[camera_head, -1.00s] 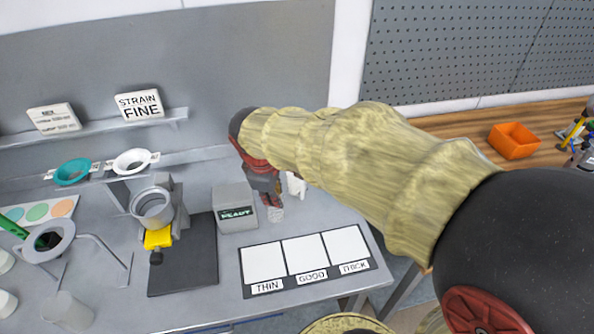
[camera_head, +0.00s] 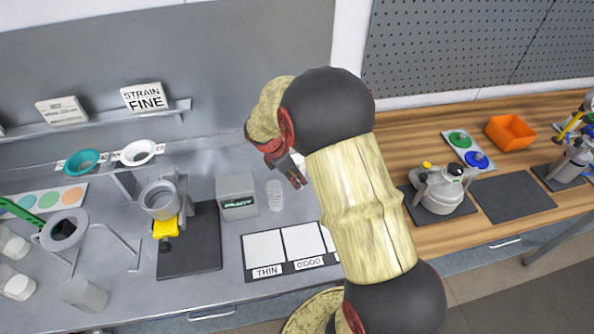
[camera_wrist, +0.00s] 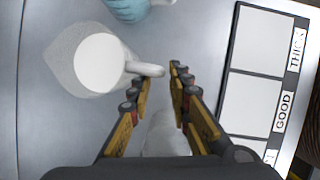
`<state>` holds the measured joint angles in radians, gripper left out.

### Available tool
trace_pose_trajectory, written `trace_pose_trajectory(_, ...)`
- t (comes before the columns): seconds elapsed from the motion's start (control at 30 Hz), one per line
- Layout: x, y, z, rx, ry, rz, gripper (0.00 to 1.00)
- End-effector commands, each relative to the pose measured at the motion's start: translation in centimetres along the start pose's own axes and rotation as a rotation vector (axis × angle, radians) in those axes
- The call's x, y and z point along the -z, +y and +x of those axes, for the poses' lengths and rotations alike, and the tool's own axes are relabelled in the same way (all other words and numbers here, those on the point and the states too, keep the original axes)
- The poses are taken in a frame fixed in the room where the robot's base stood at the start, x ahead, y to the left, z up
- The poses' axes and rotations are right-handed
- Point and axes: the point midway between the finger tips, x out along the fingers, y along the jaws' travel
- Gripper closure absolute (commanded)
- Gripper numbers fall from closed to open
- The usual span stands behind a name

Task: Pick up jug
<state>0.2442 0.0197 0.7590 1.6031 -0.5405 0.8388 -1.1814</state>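The jug (camera_wrist: 98,62) is white with a loop handle (camera_wrist: 145,69) and stands on the grey bench in the wrist view. Its handle points right, toward my fingertips. In the head view my gripper (camera_head: 294,174) points down over the back of the bench.
The THIN/GOOD/THICK card (camera_head: 263,273) lies in front. A teal object (camera_wrist: 125,8) is at the wrist view's top edge. A wooden bench (camera_head: 440,130) with equipment is at right.

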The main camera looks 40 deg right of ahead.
Motion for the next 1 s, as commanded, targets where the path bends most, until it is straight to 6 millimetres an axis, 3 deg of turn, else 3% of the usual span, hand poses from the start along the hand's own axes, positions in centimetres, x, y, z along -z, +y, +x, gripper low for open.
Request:
trace_pose_trajectory(0.33,0.0,-0.1,4.5,0.001,0.001,0.001,0.81)
trace_pose_trajectory(0.57,0.0,-0.1,4.5,0.001,0.001,0.002,0.81)
trace_pose_trajectory(0.9,0.0,-0.1,4.5,0.001,0.001,0.001,1.0)
trace_pose_trajectory(1.0,0.0,-0.1,4.5,0.001,0.001,0.001,1.0)
